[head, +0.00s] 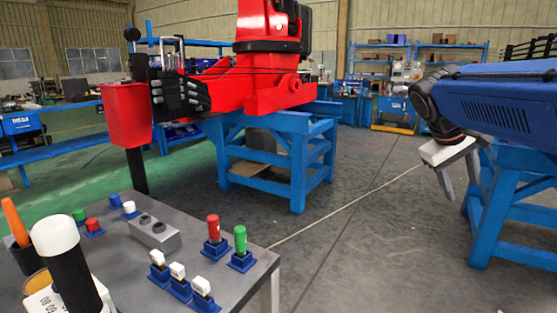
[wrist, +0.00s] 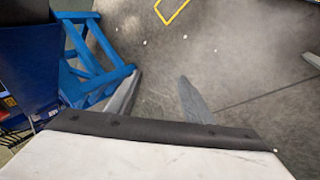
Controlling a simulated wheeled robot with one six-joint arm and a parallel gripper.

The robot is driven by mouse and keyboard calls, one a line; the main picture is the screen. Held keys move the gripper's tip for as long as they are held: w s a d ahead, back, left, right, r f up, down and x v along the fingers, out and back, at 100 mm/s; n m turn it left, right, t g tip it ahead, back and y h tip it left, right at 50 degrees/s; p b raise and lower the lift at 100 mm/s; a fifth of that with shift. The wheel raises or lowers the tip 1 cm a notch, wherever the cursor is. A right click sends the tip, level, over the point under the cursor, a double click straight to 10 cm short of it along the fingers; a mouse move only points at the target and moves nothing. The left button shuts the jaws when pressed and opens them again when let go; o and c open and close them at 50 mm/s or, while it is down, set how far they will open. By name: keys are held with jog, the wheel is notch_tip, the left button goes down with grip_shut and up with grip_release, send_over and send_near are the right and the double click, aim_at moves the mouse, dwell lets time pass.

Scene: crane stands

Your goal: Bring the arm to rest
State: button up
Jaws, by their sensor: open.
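My gripper (head: 460,184) hangs at the right of the head view, pale at its base, with two grey fingers pointing down. The fingers are apart, with nothing between them. In the wrist view the open fingers (wrist: 158,82) stand over bare grey floor. A dark round joint of my arm (head: 437,103) shows just above the gripper. The gripper is clear of the table and holds nothing.
A grey table (head: 123,245) with switches and a joystick-like handle (head: 66,250) stands at front left. A red crane (head: 265,75) is on a blue stand (head: 300,150). Another blue stand (head: 500,205) and a blue slotted beam (head: 500,105) are close beside my gripper. Middle floor is clear.

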jog(key=s+a+f+t+y, duration=0.1)
jog(key=s+a+f+y, duration=0.2)
jog(key=s+a+f, duration=0.4)
jog(key=s+a+f+m+t+y, duration=0.1)
jog(key=s+a+f+y, duration=0.2)
jog(key=s+a+f, duration=0.4)
jog(key=s+f, duration=0.6)
jog(key=shift+a+f+t, duration=0.2)
jog(key=shift+f+t, duration=0.1)
